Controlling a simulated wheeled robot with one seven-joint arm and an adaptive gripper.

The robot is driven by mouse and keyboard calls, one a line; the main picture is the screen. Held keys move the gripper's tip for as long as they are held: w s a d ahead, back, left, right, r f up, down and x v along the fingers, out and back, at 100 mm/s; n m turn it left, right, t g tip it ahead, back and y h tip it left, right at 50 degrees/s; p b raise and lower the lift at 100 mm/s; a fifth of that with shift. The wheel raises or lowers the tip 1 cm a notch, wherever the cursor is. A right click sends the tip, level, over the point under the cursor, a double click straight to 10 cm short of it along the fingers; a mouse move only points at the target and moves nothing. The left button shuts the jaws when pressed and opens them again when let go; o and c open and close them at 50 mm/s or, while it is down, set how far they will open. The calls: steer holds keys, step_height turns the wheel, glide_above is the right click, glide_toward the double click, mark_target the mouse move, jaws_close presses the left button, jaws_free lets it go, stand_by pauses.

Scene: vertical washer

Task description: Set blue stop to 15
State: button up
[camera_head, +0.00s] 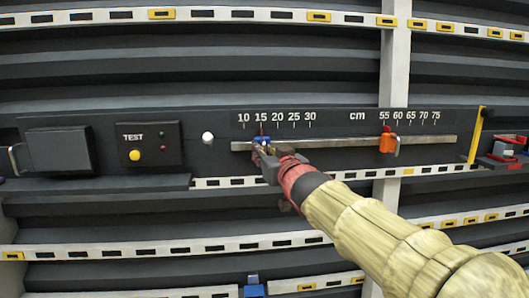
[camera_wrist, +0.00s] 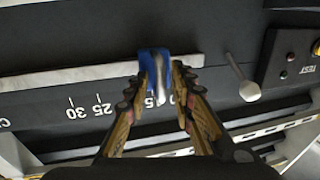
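The 15 label is partly hidden behind the lever and fingers there.
An orange stop (camera_head: 386,143) sits farther right on the rail near 55. A white knob (camera_head: 208,138) and a TEST box (camera_head: 150,144) with a yellow button are to the left. A yellow strip (camera_head: 476,135) stands at the right end. The rail between the stops is clear.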

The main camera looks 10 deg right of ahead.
steer(key=shift+s, duration=0.1)
steer(key=s+d, duration=0.2)
steer(key=s, duration=0.9)
steer(key=shift+s+d, duration=0.2)
steer(key=shift+s, duration=0.05)
steer(key=s+d+f+m+g+h+b, duration=0.1)
steer(key=s+d+f+g+h, duration=0.2)
steer(key=f, duration=0.6)
steer(key=s+d+f+g+h+b, duration=0.1)
steer(key=s+d+f+g+h, duration=0.1)
steer(key=d+f, duration=0.5)
steer(key=s+a+f+g+b, duration=0.1)
steer(key=s+f+b, duration=0.5)
steer(key=f, duration=0.6)
steer(key=s+a+f+g+y+b, duration=0.1)
steer(key=s+f+g+b, duration=0.2)
steer(key=s+f+b, duration=0.3)
steer(key=s+a+f+m+g+b, duration=0.1)
steer(key=s+f+g+b, duration=0.2)
steer(key=s+f+b, duration=0.4)
steer(key=s+f, duration=0.5)
steer(key=f, duration=0.7)
steer(key=shift+y, duration=0.3)
